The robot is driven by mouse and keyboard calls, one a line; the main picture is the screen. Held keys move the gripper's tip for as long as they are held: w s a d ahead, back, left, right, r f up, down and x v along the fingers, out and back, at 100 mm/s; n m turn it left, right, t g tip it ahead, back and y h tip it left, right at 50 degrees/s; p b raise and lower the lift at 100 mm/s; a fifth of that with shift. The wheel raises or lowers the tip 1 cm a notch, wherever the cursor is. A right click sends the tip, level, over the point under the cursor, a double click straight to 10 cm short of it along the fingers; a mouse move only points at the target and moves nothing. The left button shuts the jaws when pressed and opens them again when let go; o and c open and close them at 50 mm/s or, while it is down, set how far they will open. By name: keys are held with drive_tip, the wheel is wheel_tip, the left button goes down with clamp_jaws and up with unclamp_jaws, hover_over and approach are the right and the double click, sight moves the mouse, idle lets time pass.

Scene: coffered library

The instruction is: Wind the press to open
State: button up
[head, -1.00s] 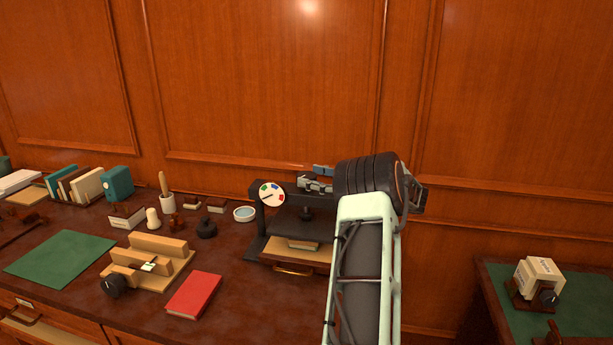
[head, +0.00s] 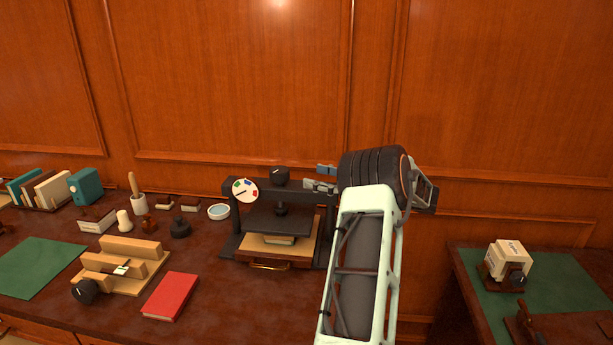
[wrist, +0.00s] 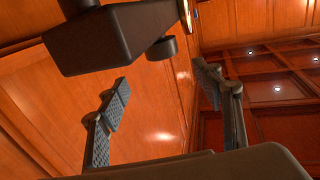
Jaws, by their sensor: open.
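The press (head: 330,222) stands on the desk with a black frame, a dark flat plate (head: 275,222) and a wooden base. A black knob (head: 280,176) with a pale mark tops its crossbeam. A white dial (head: 245,190) with coloured patches sits at its left. A small pale block lies under the plate, which looks close above or on it. My gripper (head: 322,178) is open and empty, just right of the knob and apart from it. In the wrist view my gripper (wrist: 163,102) has its fingers spread; a dark block of the press (wrist: 110,38) shows above them.
A red book (head: 170,296), a wooden jig with a black knob (head: 122,265) and a green mat (head: 38,267) lie left of the press. Small desk items stand behind them. Panelled wall stands close behind.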

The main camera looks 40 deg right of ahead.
drive_tip(key=shift+s+d+f+m+t+h, duration=0.1)
drive_tip(key=shift+s+d+m+t+h, duration=0.15)
drive_tip(key=shift+d+m+t+h, duration=0.2)
drive_tip(key=shift+s+d+f+m+t+h, duration=0.1)
drive_tip(key=shift+s+d+m+t+h, duration=0.2)
drive_tip(key=shift+d+h, duration=0.2)
drive_tip(key=shift+d+f+m+t+h, duration=0.1)
drive_tip(key=shift+d+m+t+h, duration=0.25)
drive_tip(key=shift+m+h, duration=0.3)
drive_tip(key=shift+s+a+m+h, duration=0.1)
drive_tip(key=shift+m+h, duration=0.2)
drive_tip(key=shift+h, duration=0.3)
drive_tip(key=shift+a+f+m+h, duration=0.1)
drive_tip(key=shift+a+m+h, duration=0.2)
drive_tip(key=shift+h, duration=0.1)
drive_tip(key=h, duration=0.1)
approach(286, 175)
drive_tip(key=w, duration=0.9)
drive_tip(key=w+p, duration=0.1)
drive_tip(key=w, duration=0.3)
drive_tip(key=shift+a, duration=0.4)
